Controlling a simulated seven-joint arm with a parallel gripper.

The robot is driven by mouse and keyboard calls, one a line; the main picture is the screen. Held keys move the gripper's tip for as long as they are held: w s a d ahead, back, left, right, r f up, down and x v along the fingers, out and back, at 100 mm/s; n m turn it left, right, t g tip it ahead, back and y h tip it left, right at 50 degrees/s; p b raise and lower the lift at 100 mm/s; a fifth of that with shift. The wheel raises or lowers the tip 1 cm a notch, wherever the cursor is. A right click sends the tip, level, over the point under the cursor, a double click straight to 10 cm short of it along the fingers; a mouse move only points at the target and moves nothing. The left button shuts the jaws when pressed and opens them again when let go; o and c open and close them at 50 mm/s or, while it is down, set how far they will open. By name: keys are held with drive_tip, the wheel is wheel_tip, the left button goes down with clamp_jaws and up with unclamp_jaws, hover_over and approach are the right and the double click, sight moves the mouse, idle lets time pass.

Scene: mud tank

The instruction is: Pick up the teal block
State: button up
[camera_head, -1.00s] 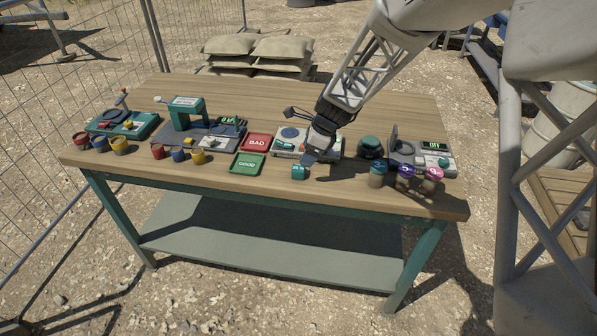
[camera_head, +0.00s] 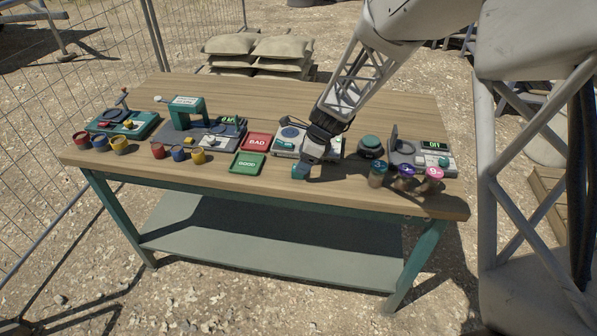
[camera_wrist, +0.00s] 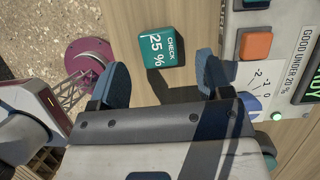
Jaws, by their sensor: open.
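The teal block (camera_head: 299,172) stands on the wooden table near its front edge, right of the green GOOD tray. In the wrist view the teal block (camera_wrist: 161,47) shows white lettering, "CHECK 25 %". My gripper (camera_head: 306,165) is directly above and behind it in the head view and covers part of it. In the wrist view my gripper (camera_wrist: 160,82) is open, with a finger on each side and the block between and just beyond the fingertips. The jaws look empty. I cannot tell the exact height gap.
A grey device (camera_head: 285,146) with an orange button (camera_wrist: 256,44) stands close to the gripper. The red BAD tray (camera_head: 257,142) and green GOOD tray (camera_head: 248,165) lie to the left. Several coloured pots and a teal domed object (camera_head: 371,147) stand to the right.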

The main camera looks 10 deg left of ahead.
drive_tip(key=shift+x, duration=2.15)
drive_tip(key=c, duration=1)
drive_tip(key=shift+r, duration=0.15)
drive_tip(key=shift+r, duration=0.5)
drive_tip(key=shift+s+d+r, duration=0.1)
drive_tip(key=shift+s+r, duration=0.1)
drive_tip(key=shift+r, duration=0.4)
drive_tip(key=shift+s+d+r, duration=0.1)
drive_tip(key=shift+s+r, duration=0.1)
drive_tip(key=shift+r, duration=0.4)
drive_tip(key=s+d, duration=0.2)
drive_tip(key=s, duration=0.2)
drive_tip(key=s+d, duration=0.2)
drive_tip(key=s, duration=0.3)
drive_tip(key=s+d+r, duration=0.1)
drive_tip(key=s+d, duration=0.1)
drive_tip(key=s, duration=0.2)
drive_tip(key=shift+s+d+r, duration=0.15)
drive_tip(key=shift+s+d, duration=0.05)
drive_tip(key=shift+s, duration=0.2)
